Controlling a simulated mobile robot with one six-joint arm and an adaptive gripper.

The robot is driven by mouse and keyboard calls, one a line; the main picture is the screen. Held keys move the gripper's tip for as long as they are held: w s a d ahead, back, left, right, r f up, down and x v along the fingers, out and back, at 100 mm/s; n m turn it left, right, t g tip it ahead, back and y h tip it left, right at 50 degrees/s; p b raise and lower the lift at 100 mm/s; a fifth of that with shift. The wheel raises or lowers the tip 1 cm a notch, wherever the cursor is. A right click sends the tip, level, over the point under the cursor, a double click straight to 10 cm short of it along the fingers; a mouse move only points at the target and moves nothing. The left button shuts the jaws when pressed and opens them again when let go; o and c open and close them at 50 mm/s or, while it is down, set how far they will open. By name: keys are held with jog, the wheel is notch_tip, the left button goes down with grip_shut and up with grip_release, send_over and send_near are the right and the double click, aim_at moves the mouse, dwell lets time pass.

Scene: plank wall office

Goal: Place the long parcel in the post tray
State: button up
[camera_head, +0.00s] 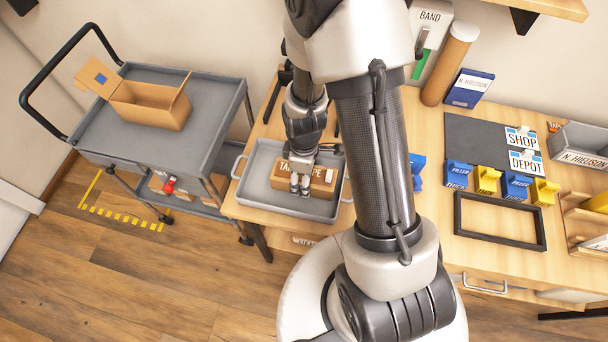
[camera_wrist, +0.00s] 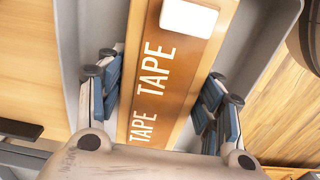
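The long parcel is a brown box marked TAPE (camera_head: 322,181) with a white label. It lies lengthwise inside the grey post tray (camera_head: 258,190), at the left end of the desk. My gripper (camera_head: 300,182) points down over the parcel's middle and hides part of it. In the wrist view, the parcel (camera_wrist: 152,75) runs between the blue-padded fingers of my gripper (camera_wrist: 160,98), slightly turned against them. The fingers stand apart, one on each side of the parcel; firm contact does not show. The tray wall (camera_wrist: 262,40) also shows there.
A grey cart (camera_head: 95,135) with an open cardboard box (camera_head: 150,104) stands left of the desk. A brown tube (camera_head: 448,62), a black frame (camera_head: 500,221), and several blue and yellow holders (camera_head: 487,180) occupy the desk right of my arm. Shelves hang above.

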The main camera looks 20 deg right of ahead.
jog(key=o, duration=0.3)
jog(key=shift+o, duration=0.2)
jog(key=shift+r, duration=0.15)
notch_tip(320, 180, up, 21)
jog(key=m+t+p, duration=0.1)
jog(key=m+p, duration=0.2)
jog(key=p, duration=0.2)
jog(key=s+a+r+m+t, duration=0.2)
jog(key=s+r+m, duration=0.5)
jog(key=s+r, duration=0.6)
notch_tip(320, 180, up, 2)
jog(key=shift+s+a+r+m+t, duration=0.2)
jog(key=shift+m+t, duration=0.2)
jog(key=shift+t, duration=0.4)
